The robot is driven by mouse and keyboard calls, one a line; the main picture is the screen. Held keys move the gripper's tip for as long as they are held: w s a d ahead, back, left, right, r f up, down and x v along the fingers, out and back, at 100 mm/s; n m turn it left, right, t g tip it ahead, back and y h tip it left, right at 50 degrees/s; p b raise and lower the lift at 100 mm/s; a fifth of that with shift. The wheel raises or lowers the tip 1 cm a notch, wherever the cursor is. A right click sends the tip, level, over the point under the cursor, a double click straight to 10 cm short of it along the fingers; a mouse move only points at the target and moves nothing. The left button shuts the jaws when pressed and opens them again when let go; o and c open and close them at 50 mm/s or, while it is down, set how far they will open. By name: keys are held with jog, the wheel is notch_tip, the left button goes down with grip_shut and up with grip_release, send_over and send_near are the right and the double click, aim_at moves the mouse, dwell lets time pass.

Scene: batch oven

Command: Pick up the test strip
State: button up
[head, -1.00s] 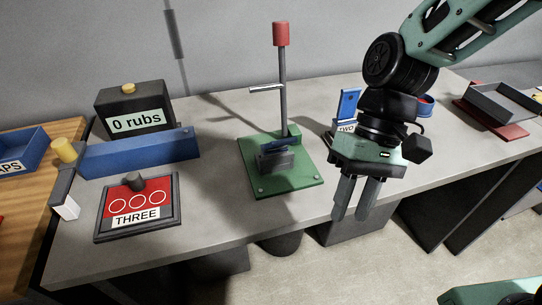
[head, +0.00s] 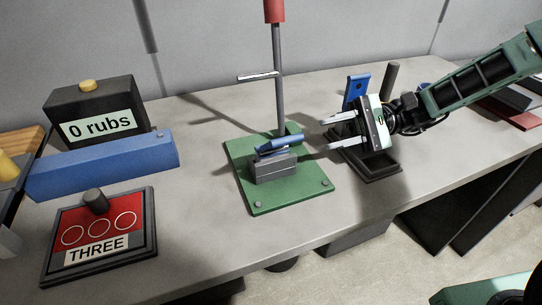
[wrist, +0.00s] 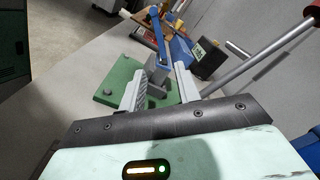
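A small blue strip (head: 282,145), which I take to be the test strip, lies at a slant on top of a grey block (head: 275,168). The block stands on a green base plate (head: 305,195) with a tall post (head: 279,95). My gripper (head: 324,134) is right of the block, its two fingers pointing left toward it, apart from it and with nothing seen between them. In the wrist view the fingers (wrist: 160,72) are spread, with the grey block and a blue piece (wrist: 158,38) beyond them; I cannot tell how far.
The post carries a red cap (head: 274,10) and a side rod (head: 258,77). A dark tray (head: 385,172) with a blue upright tag (head: 356,90) is under and behind my gripper. At left are a red THREE panel (head: 115,222), a blue bar (head: 105,167) and a "0 rubs" counter (head: 98,108).

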send_near(260, 156)
jog(key=shift+s+a+r+p, duration=0.2)
jog(key=shift+s+a+r, duration=0.25)
jog(key=shift+r, duration=0.1)
jog(key=shift+s+a+r+p, duration=0.15)
jog(key=shift+s+a+r, duration=0.25)
jog(key=shift+r, duration=0.2)
jog(key=x, duration=0.2)
jog(key=p+x, duration=0.1)
jog(key=x, duration=0.2)
jog(key=shift+w+a, duration=0.1)
jog(key=shift+w, duration=0.1)
grip_shut()
